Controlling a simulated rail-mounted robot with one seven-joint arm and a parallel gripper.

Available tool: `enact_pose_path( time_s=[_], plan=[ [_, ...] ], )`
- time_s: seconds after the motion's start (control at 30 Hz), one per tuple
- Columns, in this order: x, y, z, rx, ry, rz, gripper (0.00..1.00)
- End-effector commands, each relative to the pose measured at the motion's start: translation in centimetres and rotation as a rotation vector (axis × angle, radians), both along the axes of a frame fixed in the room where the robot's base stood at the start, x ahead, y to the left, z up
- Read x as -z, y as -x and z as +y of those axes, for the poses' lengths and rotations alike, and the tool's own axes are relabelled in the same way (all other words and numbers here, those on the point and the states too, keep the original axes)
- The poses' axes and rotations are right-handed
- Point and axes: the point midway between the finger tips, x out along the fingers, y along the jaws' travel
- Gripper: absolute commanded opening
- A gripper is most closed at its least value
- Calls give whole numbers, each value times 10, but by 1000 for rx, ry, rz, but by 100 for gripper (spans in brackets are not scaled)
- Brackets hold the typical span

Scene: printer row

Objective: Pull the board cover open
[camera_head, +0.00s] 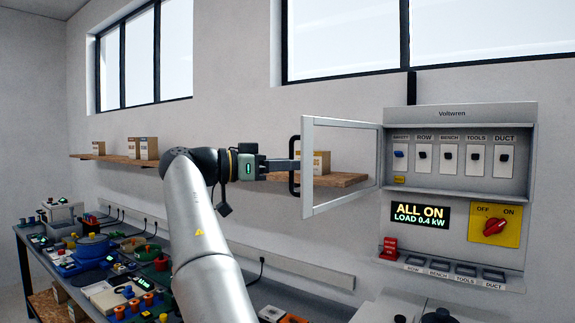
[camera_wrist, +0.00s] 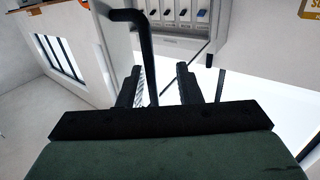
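The board cover (camera_head: 308,168) is a clear panel in a pale frame, hinged at the left side of the grey switch board (camera_head: 458,196). It stands swung outward to the left, baring the breaker row. Its black bar handle (camera_head: 293,166) is on the free edge and also shows in the wrist view (camera_wrist: 146,50). My gripper (camera_head: 290,164) is at the handle. In the wrist view my gripper (camera_wrist: 160,85) has its two dark fingers apart, with the bar running between them, closer to the left finger. A gap shows to the right of the bar.
A wooden shelf (camera_head: 345,180) with cartons is behind the cover. A red rotary switch (camera_head: 495,227) and a lit display (camera_head: 420,214) are on the board. A cluttered workbench (camera_head: 30,262) runs along the wall at the left. Free air lies left of the cover, above the bench.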

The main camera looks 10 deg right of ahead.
Motion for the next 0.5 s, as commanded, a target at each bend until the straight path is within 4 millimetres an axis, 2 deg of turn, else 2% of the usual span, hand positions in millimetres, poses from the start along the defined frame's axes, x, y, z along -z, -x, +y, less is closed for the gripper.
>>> enact_pose_path(
  time_s=[0.17, 0.5],
  plan=[
    [-2, 3, 30, -5, 2, -1, 32],
    [-6, 13, 113, -4, 2, 1, 32]
  ],
)
